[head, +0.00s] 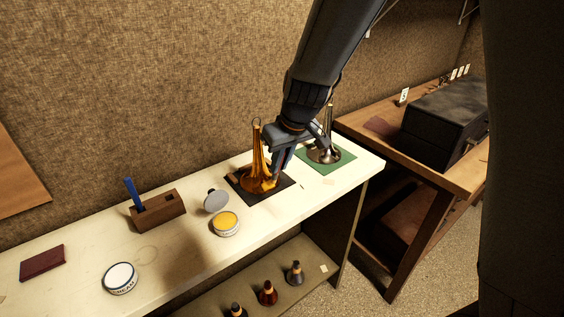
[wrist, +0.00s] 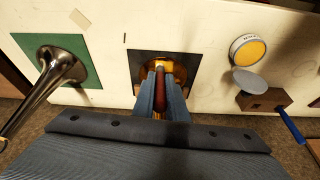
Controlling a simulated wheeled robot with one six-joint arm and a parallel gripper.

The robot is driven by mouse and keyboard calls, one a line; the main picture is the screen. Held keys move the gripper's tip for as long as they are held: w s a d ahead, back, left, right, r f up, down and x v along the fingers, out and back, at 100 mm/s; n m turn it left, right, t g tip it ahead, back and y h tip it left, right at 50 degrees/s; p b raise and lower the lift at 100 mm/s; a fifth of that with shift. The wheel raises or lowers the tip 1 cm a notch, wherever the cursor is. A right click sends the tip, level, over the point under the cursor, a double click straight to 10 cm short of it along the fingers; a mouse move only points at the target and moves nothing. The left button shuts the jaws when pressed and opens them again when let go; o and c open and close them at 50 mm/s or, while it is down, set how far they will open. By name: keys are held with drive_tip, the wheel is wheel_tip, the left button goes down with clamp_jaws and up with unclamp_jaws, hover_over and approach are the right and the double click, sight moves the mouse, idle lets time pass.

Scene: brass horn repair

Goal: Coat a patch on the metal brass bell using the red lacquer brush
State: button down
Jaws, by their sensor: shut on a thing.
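The brass bell (head: 256,172) stands upright, flared end down, on a dark mat (head: 272,202) on the white bench. In the wrist view part of the brass bell (wrist: 149,75) shows behind my fingers. My gripper (head: 279,172) is down close at the bell's right side. In the wrist view my gripper (wrist: 162,92) is shut on a dark red handle, the red lacquer brush (wrist: 162,88). The brush's tip is hidden, so I cannot tell whether it touches the bell. A silver bell (head: 327,153) stands on a green mat (head: 343,157) to the right.
Small cones (head: 268,294) are on the shelf below.

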drive_tip(key=shift+w+a+f+b, duration=0.3)
drive_tip(key=shift+w+f+b, duration=0.15)
drive_tip(key=shift+f, duration=0.15)
idle(0.7)
drive_tip(key=s+a, duration=0.1)
drive_tip(key=s+a+p, duration=0.1)
drive_tip(key=a, duration=0.1)
drive_tip(key=shift+s+a, duration=0.1)
drive_tip(key=shift+s, duration=0.05)
idle(0.4)
drive_tip(key=shift+w+d+b, duration=0.55)
drive_tip(key=shift+w+d, duration=0.05)
drive_tip(key=shift+d, duration=0.25)
drive_tip(key=shift+w+d+b, duration=0.5)
drive_tip(key=shift+w+d, duration=0.05)
drive_tip(key=shift+d, duration=0.25)
